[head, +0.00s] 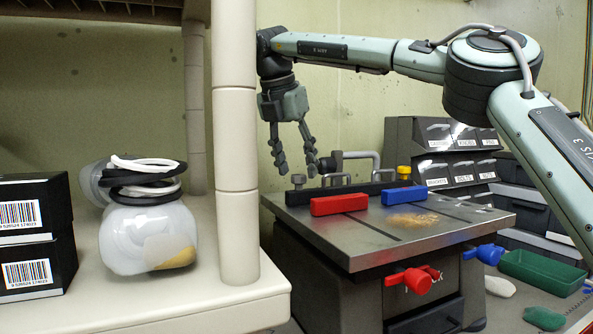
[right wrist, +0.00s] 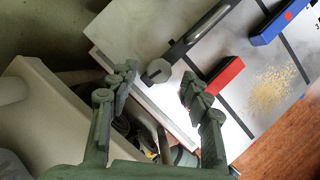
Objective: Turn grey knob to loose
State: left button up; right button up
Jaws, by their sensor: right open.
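The grey knob (head: 298,181) stands at the left end of the black fence (head: 345,190) on the grey machine table (head: 365,232). In the right wrist view the knob (right wrist: 158,71) is a grey faceted head at the near end of the fence. My right gripper (head: 296,171) points down, open and empty, with its fingertips just above the knob. In the right wrist view the fingers (right wrist: 158,77) lie to either side of the knob; I cannot tell whether either touches it. My left gripper is in neither view.
A red block (head: 339,205) and a blue block (head: 404,196) lie on the table near sawdust (head: 411,220). A yellow knob (head: 403,173) stands at the fence's right end. A beige shelf post (head: 236,150) rises close left of my gripper. Labelled bins (head: 450,155) stand behind.

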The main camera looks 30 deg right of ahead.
jog(key=shift+w+d+f, duration=0.2)
jog(key=shift+f, duration=0.45)
grip_shut()
